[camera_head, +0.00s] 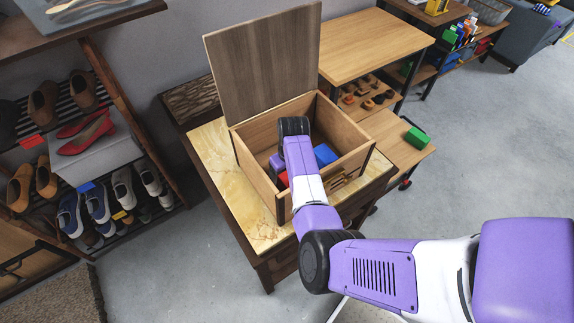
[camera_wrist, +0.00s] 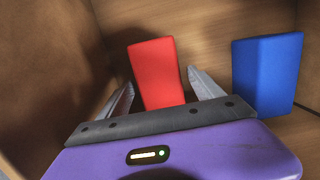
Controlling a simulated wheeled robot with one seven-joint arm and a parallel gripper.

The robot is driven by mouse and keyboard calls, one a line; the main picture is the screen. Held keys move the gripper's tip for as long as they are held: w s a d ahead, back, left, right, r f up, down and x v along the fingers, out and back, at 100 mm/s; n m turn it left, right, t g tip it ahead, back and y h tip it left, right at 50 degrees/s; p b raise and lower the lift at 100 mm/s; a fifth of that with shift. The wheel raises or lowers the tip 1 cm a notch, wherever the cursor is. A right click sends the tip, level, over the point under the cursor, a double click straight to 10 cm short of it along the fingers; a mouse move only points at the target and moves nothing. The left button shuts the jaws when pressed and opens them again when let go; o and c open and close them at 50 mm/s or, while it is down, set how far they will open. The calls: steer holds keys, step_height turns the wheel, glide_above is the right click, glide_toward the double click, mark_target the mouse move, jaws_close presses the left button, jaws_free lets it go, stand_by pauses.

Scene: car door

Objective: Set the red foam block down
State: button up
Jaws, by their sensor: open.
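The red foam block (camera_wrist: 157,72) stands inside the wooden box (camera_head: 246,168), and its lower part is hidden behind my gripper in the wrist view. A small part of the red block also shows beside my arm in the head view (camera_head: 283,178). My gripper (camera_wrist: 160,92) is inside the box with its two fingers spread, one on each side of the red block. A gap shows between the block and each finger. In the head view my wrist hides the fingers.
A blue block (camera_wrist: 266,75) stands to the right of the red one, near the box wall. The box lid (camera_head: 264,62) is raised at the back. The box sits on a yellowish tabletop (camera_head: 213,150). A green block (camera_head: 416,138) lies on a shelf to the right.

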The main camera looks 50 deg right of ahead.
step_height(320, 180, up, 11)
steer(key=s, duration=0.1)
steer(key=shift+s+a+r+b, duration=0.2)
steer(key=shift+s+a+b, duration=0.05)
steer(key=shift+s+b, duration=0.15)
stand_by(0.4)
